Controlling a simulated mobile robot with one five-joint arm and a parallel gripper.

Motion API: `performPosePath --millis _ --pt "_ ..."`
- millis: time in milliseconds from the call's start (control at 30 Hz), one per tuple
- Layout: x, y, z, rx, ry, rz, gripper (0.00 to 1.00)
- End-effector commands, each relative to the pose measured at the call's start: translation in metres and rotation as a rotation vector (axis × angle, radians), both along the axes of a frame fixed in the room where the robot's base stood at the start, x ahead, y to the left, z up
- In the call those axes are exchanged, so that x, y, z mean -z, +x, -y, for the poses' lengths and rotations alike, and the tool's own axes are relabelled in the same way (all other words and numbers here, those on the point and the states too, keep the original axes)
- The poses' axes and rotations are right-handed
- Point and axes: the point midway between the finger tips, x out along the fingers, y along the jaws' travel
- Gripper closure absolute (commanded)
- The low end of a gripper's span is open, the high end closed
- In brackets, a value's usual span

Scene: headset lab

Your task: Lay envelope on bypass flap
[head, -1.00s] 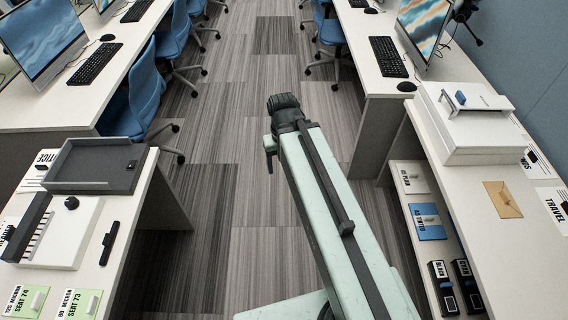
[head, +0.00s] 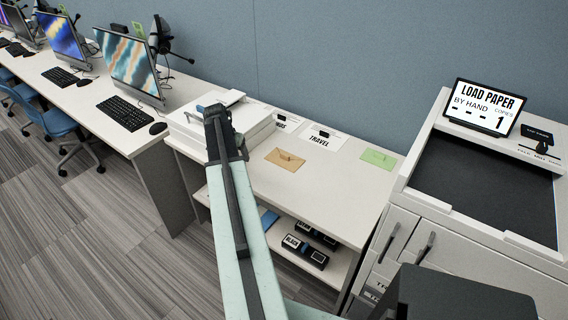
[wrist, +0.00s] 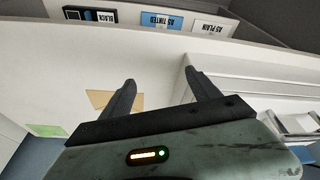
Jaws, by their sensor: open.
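A tan envelope (head: 285,160) lies flat on the white counter, just right of the white machine at its left end. It also shows in the wrist view (wrist: 100,99), partly behind a finger. My gripper (wrist: 160,78) is open, with nothing between its two dark fingers. In the head view my gripper (head: 215,110) is seen end-on, in front of the white machine and left of the envelope, apart from it. A copier (head: 480,240) stands at the right, its screen reading "LOAD PAPER BY HAND". I cannot make out a bypass flap for certain.
A green envelope-like piece (head: 379,158) lies right of the tan one. A "TRAVEL" card (head: 322,138) lies behind. The white machine (head: 255,122) stands at the counter's left. Black boxes (head: 305,250) sit on the shelf below. The counter front is clear.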

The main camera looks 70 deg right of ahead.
Motion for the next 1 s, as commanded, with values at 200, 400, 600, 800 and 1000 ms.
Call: performPosePath --millis 200,400,600,800,1000 --pt "0.003 -0.117 0.110 0.296 -0.070 0.029 0.29" --pt "0.002 -0.140 0.124 0.348 -0.084 0.034 0.29" --pt "0.024 -0.141 0.130 0.346 -0.082 0.034 0.29" --pt "0.029 -0.142 0.132 0.343 -0.082 0.034 0.29" --pt "0.057 -0.149 0.140 0.342 -0.082 0.034 0.29"
